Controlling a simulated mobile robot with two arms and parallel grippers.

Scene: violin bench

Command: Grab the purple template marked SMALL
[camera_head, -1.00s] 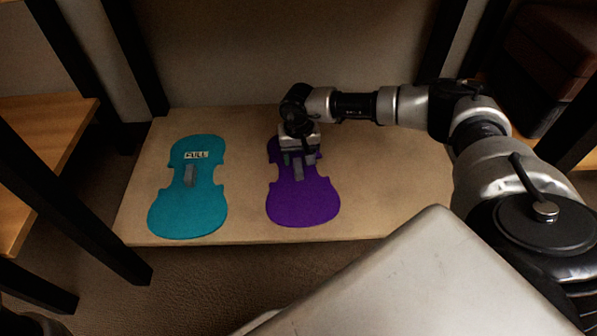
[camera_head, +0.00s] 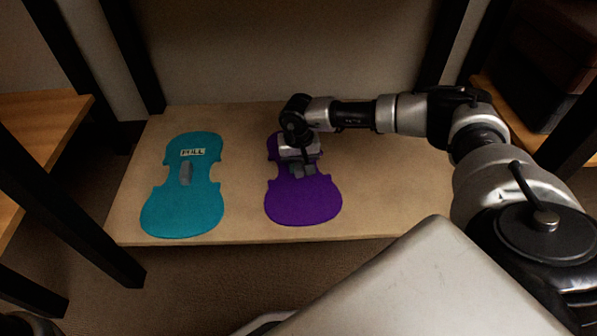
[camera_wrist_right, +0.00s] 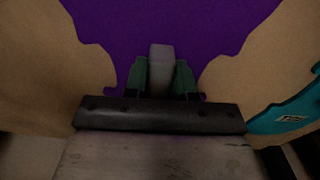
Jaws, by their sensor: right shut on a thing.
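The purple violin-shaped template (camera_head: 303,205) lies on the tan board, right of the teal one. Its upper part is covered by my right gripper (camera_head: 302,171), and no label on it can be read. In the right wrist view the purple template (camera_wrist_right: 110,25) fills the top middle. There my right gripper (camera_wrist_right: 161,80) is shut on the grey handle (camera_wrist_right: 161,62) of the purple template, one finger at each side. Whether the template is off the board cannot be told. My left gripper is not in view.
The teal template (camera_head: 188,208), marked FULL, lies to the left with its own grey handle (camera_head: 186,173). It also shows in the right wrist view (camera_wrist_right: 265,124). The tan board (camera_head: 400,190) is bare on the right. Dark shelf legs (camera_head: 75,210) stand at the left.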

